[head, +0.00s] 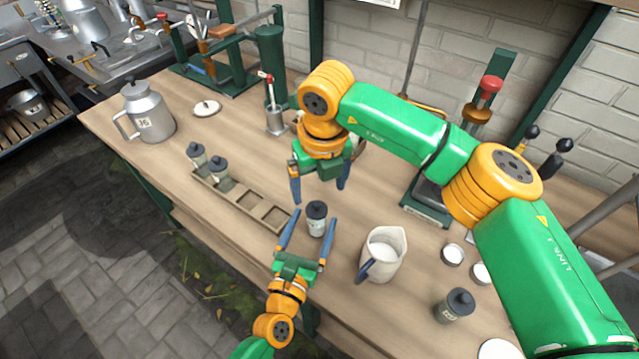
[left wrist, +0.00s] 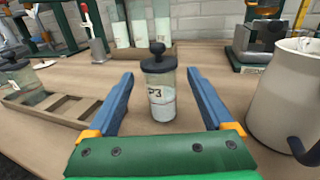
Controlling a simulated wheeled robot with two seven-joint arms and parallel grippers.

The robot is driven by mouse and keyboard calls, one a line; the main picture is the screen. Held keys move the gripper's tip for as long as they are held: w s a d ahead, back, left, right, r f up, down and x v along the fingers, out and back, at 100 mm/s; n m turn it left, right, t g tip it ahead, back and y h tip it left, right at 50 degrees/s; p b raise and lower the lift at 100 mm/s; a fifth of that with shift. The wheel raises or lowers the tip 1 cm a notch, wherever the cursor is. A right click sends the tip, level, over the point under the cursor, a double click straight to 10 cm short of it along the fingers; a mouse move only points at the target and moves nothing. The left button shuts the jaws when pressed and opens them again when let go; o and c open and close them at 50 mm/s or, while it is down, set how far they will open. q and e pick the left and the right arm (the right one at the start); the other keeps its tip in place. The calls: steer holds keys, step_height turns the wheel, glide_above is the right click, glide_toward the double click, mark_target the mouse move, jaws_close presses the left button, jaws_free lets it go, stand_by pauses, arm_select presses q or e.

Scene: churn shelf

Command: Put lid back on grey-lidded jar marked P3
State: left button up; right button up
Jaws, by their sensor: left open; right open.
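The jar marked P3 (left wrist: 160,95) stands upright on the table, clear with pale contents. Its dark grey knobbed lid (left wrist: 157,63) sits on top and looks level; I cannot tell whether it is fully seated. The jar also shows in the head view (head: 316,226). My left gripper (head: 315,216) is open, its fingers on either side of the jar, with visible gaps in the left wrist view. My right gripper (head: 319,192) is open and empty, pointing down just behind and above the jar.
A wooden rack (head: 247,198) with two dark-lidded jars and empty slots stands left. A white pitcher (head: 383,252) stands close right. Another dark-lidded jar (head: 455,306) is at lower right. A metal can (head: 147,112) stands far left. Table between can and rack is clear.

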arm_select(q)
steer(key=v, duration=0.4)
steer(key=shift+s+a, duration=0.1)
steer(key=shift+s, duration=0.2)
arm_select(e)
steer(key=shift+s+f, duration=0.1)
steer(key=shift+f, duration=0.15)
